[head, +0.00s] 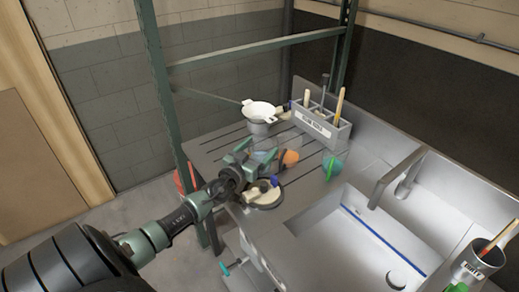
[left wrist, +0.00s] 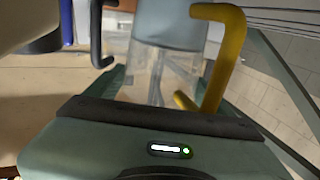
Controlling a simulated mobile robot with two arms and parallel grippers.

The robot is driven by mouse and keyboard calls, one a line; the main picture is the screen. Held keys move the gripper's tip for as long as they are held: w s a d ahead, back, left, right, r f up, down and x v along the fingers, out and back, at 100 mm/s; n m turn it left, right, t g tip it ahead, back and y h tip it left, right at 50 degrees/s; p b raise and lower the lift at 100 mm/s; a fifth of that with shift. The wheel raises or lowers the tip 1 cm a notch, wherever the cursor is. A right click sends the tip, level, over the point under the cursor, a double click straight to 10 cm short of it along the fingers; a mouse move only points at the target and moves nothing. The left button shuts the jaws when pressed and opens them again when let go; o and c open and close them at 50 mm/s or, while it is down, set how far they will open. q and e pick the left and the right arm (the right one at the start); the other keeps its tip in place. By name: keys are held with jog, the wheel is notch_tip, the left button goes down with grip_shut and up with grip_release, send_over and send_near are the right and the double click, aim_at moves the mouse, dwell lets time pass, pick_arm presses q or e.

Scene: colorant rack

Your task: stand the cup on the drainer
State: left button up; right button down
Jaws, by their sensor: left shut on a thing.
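My left gripper (head: 256,162) is over the near part of the grooved drainer (head: 215,153) in the head view. It is shut on a clear, see-through cup (left wrist: 146,82), which fills the middle of the left wrist view. In the head view the cup is mostly hidden by the gripper, and I cannot tell whether its base touches the drainer. A yellow handle (left wrist: 231,62) shows beside the clear cup in the left wrist view; I cannot tell whether it belongs to it. My right gripper is not in view.
A white strainer-like bowl (head: 259,109) and a grey labelled rack (head: 318,125) stand at the back. An orange thing (head: 291,158) and a green cup (head: 333,168) are right of the gripper. A round dish (head: 266,198) lies in front. The sink (head: 365,235) lies to the right.

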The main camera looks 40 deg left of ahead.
pick_arm(q)
jog(key=o, duration=1.5)
jog(key=shift+r+p, duration=0.25)
jog(key=shift+p, duration=0.2)
jog(key=s+b, duration=0.1)
jog(key=s, duration=0.6)
jog(key=s+d+b, duration=0.1)
jog(key=s, duration=0.2)
jog(key=shift+s+d+f+b, duration=0.1)
jog(key=shift+s+f+b, duration=0.2)
jog(key=shift+s+r, duration=0.2)
jog(key=shift+s, duration=0.5)
